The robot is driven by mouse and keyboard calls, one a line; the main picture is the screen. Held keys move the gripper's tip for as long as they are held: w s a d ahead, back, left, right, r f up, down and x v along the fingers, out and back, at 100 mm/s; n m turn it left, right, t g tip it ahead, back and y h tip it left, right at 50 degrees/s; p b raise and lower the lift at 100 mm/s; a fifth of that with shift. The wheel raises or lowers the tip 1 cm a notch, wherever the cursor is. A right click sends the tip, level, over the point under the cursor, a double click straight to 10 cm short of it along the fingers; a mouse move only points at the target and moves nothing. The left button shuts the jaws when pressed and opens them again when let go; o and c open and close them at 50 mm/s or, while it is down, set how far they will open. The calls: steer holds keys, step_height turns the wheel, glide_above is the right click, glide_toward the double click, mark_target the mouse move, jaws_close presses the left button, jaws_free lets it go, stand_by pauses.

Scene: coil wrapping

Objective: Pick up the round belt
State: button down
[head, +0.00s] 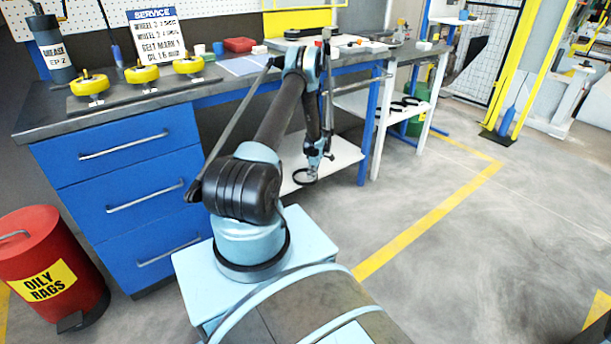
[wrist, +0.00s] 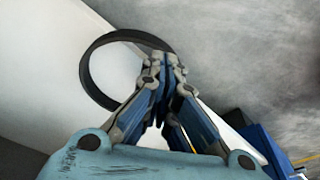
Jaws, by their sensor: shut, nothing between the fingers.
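The round belt, a thin black ring (wrist: 86,72), lies on the white lower shelf (wrist: 50,110) near its edge in the wrist view. In the head view the belt (head: 296,180) shows small beneath my arm. My gripper (wrist: 163,62) points down with its fingers together and nothing between them. The fingertips overlap the right side of the ring in the wrist view and hide part of it. I cannot tell whether they touch it. In the head view my gripper (head: 311,178) is low, right at the belt.
The workbench (head: 215,78) with yellow wheels (head: 143,74) stands above and left of the shelf, with a blue leg (head: 372,125) to its right. More black rings (head: 406,103) lie on another shelf. A red bin (head: 45,265) stands at the left. The floor at right is open.

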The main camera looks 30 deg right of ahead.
glide_above(296, 173)
steer(key=s+a, duration=0.3)
steer(key=s, duration=0.1)
steer(key=shift+a, duration=0.1)
steer(key=shift+w+a+f, duration=0.15)
steer(key=shift+w+f, duration=0.05)
steer(key=shift+w, duration=0.05)
steer(key=shift+f, duration=0.6)
steer(key=shift+s, duration=0.15)
steer(key=shift+s+d, duration=0.5)
steer(key=shift+r, duration=0.1)
